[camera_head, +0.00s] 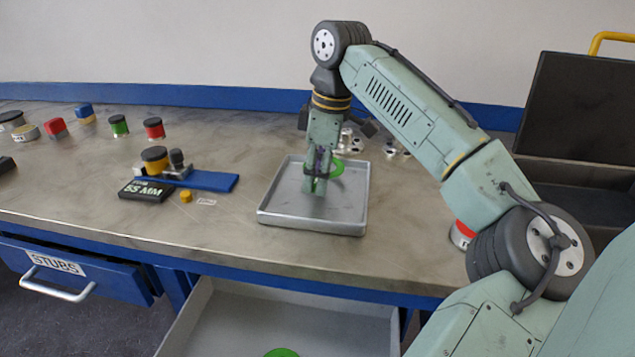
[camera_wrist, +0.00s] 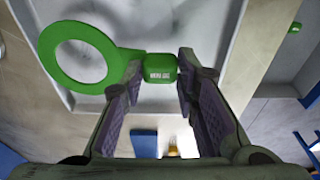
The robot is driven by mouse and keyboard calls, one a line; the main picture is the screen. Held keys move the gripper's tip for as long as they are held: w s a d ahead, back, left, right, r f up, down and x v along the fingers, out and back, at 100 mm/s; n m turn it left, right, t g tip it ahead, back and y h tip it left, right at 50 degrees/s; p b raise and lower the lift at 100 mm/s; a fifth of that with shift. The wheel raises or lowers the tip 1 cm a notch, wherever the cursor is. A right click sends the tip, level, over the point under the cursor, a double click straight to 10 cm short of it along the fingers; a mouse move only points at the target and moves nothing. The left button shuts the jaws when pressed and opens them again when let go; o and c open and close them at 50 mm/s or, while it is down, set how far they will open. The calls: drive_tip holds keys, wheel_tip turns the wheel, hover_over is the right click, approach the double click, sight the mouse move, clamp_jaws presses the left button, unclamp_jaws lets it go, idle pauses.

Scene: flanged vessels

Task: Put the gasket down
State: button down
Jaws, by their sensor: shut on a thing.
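The gasket is a flat green ring with a grip tab. In the wrist view the gasket (camera_wrist: 161,66) has its labelled tab between the two fingertips, and its ring sticks out to the left. My gripper (camera_wrist: 160,75) is shut on that tab. In the head view my gripper (camera_head: 315,188) points down over a shallow grey metal tray (camera_head: 310,223), and part of the green gasket (camera_head: 338,167) shows just right of and behind the fingers. The fingers hide the rest. I cannot tell whether the gasket touches the tray floor.
An open drawer (camera_head: 235,318) below the bench edge holds a green piece (camera_head: 282,352). Left of the tray are a blue plate (camera_head: 212,181), a black "55 MM" sign (camera_head: 146,190) and a small yellow piece (camera_head: 186,196). Metal flanged parts (camera_head: 392,150) stand behind the tray.

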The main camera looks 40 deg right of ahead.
drive_tip(key=shift+f, duration=1.35)
drive_tip(key=shift+a, duration=0.1)
drive_tip(key=c, duration=1.2)
unclamp_jaws()
drive_tip(key=shift+f, duration=0.1)
drive_tip(key=shift+c, duration=0.2)
wheel_tip(320, 180, up, 12)
drive_tip(key=s+d, duration=0.1)
drive_tip(key=shift+s+d, duration=0.15)
drive_tip(key=shift+s, duration=0.1)
